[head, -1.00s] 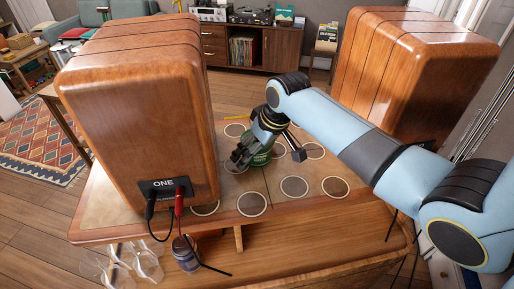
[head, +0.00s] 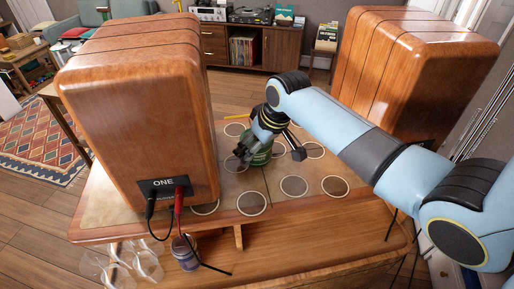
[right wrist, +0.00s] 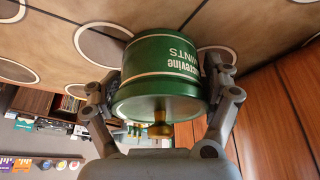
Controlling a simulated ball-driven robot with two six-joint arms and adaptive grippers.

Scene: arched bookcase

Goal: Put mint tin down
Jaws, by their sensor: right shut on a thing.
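The mint tin (right wrist: 160,75) is a green round tin with pale lettering and a brass-coloured knob. My right gripper (right wrist: 165,90) is shut on it, one finger on each side. In the head view the tin (head: 261,154) is partly hidden behind my right gripper (head: 250,152), over the far part of the tabletop with pale-rimmed circles. I cannot tell whether its base touches the surface. My left gripper is not in view.
A large wooden speaker cabinet (head: 135,110) marked ONE stands left of the gripper, with cables at its base. Another cabinet (head: 410,70) stands at the right. Circles (head: 294,186) nearer the front are bare. Glasses (head: 145,262) and a dark jar (head: 185,254) show below the front edge.

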